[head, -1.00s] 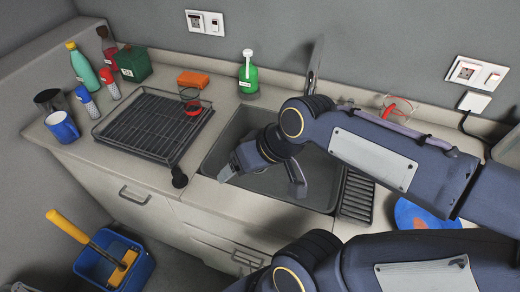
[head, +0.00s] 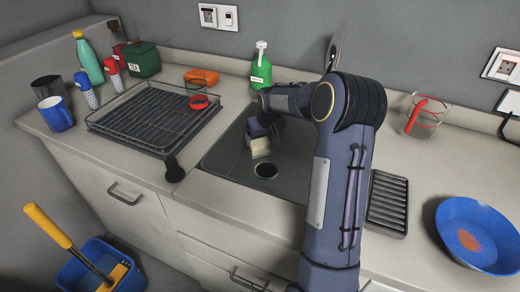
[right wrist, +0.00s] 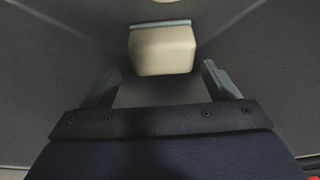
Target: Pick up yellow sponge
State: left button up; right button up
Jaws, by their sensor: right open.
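A pale yellow, cream-coloured sponge (head: 260,148) is inside the sink, near the drain. In the right wrist view the sponge (right wrist: 162,50) is a rounded block with a thin blue-green layer along its far edge. My right gripper (head: 264,128) reaches down into the sink, just behind and above the sponge in the head view. In the right wrist view its fingers (right wrist: 160,78) are spread, with the sponge ahead of and between their tips. The gap between fingers and sponge is hard to judge. My left gripper is not in view.
The sink (head: 225,168) has raised walls around my gripper. A dish rack (head: 135,122) stands to the left and a green soap bottle (head: 261,72) behind. An orange block (head: 201,77) lies on the back counter. A blue plate (head: 478,238) is at the right.

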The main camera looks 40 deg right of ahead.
aim_at(260, 142)
jog(key=x, duration=0.4)
jog(key=shift+w+a+f, duration=0.1)
jog(key=shift+a+f, duration=0.05)
jog(key=shift+f, duration=0.05)
jog(key=c, duration=0.8)
jog(key=shift+c, duration=0.2)
jog(key=shift+r, duration=0.1)
